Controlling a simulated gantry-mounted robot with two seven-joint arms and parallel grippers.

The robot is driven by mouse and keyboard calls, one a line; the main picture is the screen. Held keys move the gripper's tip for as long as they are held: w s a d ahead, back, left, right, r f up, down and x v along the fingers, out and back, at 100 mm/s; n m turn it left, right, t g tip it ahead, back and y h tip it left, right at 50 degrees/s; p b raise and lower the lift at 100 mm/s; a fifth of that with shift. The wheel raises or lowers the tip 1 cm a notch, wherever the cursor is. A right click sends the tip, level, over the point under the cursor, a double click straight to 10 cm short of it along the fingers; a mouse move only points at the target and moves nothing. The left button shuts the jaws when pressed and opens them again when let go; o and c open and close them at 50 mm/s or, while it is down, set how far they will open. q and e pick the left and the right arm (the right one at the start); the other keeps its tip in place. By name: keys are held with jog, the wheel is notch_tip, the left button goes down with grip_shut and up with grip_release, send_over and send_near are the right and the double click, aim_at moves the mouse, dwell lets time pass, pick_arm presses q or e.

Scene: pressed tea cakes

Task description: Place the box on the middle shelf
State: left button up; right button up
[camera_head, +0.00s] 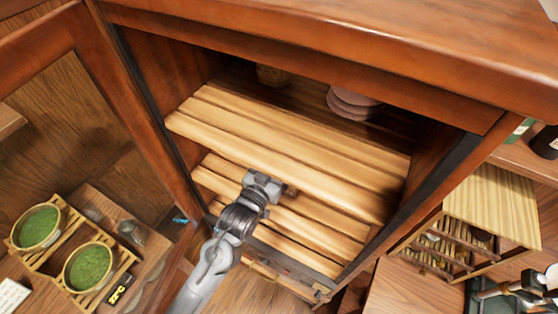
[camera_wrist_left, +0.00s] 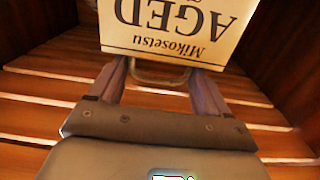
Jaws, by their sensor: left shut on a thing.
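The box (camera_wrist_left: 180,28) shows in the left wrist view as a cream face with upside-down dark lettering, "AGED" and "Mikosetsu". A brass-coloured handle (camera_wrist_left: 160,76) is at its near lower edge. My left gripper (camera_wrist_left: 158,84) is shut on the box at this handle, one finger on each side. In the head view my left gripper (camera_head: 283,189) reaches into the cabinet between an upper slatted shelf (camera_head: 280,140) and a lower slatted shelf (camera_head: 310,225). The box is hidden there under the upper shelf. My right gripper is not in view.
Stacked pinkish discs (camera_head: 352,103) and a round container (camera_head: 272,76) stand at the back above the upper shelf. The cabinet side walls and open glazed door (camera_head: 95,125) bound the space. Bowls of green powder (camera_head: 88,268) stand at left, a small wooden rack (camera_head: 450,245) at right.

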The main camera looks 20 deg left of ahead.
pick_arm(q)
jog(key=o, duration=1.4)
jog(key=shift+o, duration=0.2)
jog(key=shift+s, duration=0.15)
jog(key=s+a+b, duration=0.1)
jog(key=s+b, duration=0.2)
jog(key=s, duration=0.8)
jog(key=s+a+f+g+y, duration=0.1)
jog(key=s+a+f+g, duration=0.1)
jog(key=s+f+g, duration=0.5)
jog(key=s+a+f+g+y, duration=0.1)
jog(key=s+f+g, duration=0.6)
jog(key=s+f, duration=0.4)
jog(key=shift+s+a+f+m, duration=0.3)
jog(key=shift+s+a, duration=0.05)
jog(key=shift+s, duration=0.1)
